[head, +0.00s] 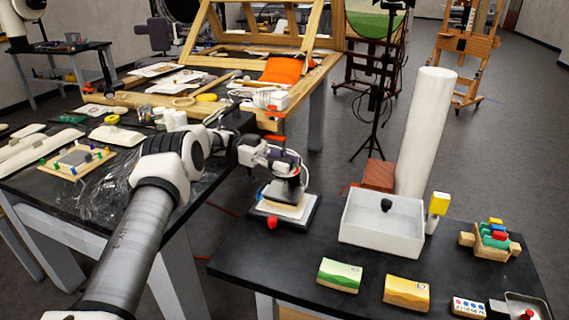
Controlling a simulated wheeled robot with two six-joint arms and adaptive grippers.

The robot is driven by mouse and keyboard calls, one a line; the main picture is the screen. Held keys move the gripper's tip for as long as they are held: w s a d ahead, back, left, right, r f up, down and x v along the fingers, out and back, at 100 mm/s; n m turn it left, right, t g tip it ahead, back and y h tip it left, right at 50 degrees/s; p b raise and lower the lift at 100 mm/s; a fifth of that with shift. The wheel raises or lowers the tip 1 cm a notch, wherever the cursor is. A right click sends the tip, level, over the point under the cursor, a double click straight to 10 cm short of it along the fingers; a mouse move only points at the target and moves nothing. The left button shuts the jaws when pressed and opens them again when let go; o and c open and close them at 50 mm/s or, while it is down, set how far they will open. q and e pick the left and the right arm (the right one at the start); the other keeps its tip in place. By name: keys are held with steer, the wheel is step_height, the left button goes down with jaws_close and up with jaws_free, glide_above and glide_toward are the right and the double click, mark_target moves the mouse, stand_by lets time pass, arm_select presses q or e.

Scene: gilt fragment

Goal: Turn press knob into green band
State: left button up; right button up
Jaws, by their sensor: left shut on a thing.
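A small press (290,214) stands at the left back of the near black table, with a dark base, a pale block and a dark blue layer on top. A small red part (272,223) sticks out at its front. My left gripper (288,180) is directly above the press, pointing down. It is shut on the top of the press, where the knob seems to be; the fingers hide most of that knob. I cannot make out a green band on the press. My right gripper does not show.
A white open tray (383,240) holds a small black knob-like thing (386,204). Behind it stand a tall white roll (425,130) and a reddish block (378,175). A cluttered table is at left.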

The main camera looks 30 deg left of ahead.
mark_target(287, 160)
arm_select(q)
steer(key=o, duration=1.2)
steer(key=shift+d+f, duration=0.1)
steer(key=shift+f, duration=0.05)
steer(key=shift+c, duration=0.2)
steer(key=shift+d, duration=0.1)
step_height(287, 160, up, 10)
steer(key=shift+w+r, duration=0.1)
